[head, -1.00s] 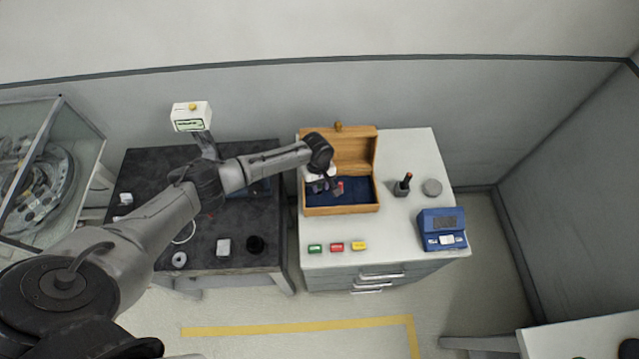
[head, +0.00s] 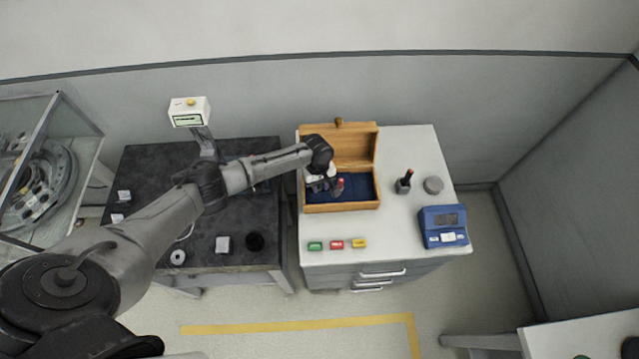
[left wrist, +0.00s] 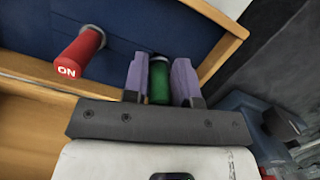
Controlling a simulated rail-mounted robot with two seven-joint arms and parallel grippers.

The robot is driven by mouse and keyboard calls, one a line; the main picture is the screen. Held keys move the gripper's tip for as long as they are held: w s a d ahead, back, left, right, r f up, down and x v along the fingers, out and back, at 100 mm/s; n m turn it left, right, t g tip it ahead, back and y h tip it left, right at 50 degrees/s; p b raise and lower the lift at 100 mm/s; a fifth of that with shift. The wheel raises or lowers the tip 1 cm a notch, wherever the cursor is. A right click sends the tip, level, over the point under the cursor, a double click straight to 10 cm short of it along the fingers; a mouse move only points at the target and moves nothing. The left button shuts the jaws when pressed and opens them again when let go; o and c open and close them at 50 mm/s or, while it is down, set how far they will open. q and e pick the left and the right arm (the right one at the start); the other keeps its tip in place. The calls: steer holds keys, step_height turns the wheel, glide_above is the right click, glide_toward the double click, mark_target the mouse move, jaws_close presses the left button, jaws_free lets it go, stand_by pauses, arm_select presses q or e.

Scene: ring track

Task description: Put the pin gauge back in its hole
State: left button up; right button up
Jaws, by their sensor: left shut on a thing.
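My left gripper (left wrist: 158,66) is shut on a green cylindrical handle (left wrist: 160,84), which sits between its two purple fingers. The handle's lower part and any pin below it are hidden. A second handle, red with the letters "ON" (left wrist: 68,70), stands in the blue bed to the left of the fingers. In the head view my left gripper (head: 327,186) is over the open wooden box (head: 342,208), at the left part of its dark blue bed (head: 359,188). The red handle (head: 340,183) shows just right of it. No empty hole is clearly visible. My right gripper is not in view.
The box lid (head: 352,146) stands open behind. A dark holder (head: 403,186), a grey disc (head: 433,185) and a blue device (head: 443,227) stand to the right.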

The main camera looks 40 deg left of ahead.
arm_select(q)
steer(key=shift+f, duration=0.55)
steer(key=o, duration=1)
steer(key=shift+r, duration=0.15)
steer(key=shift+r, duration=0.25)
steer(key=r, duration=0.4)
steer(key=a+r, duration=0.1)
steer(key=r, duration=0.3)
steer(key=w+r, duration=0.1)
steer(key=r, duration=0.4)
steer(key=shift+a, duration=0.4)
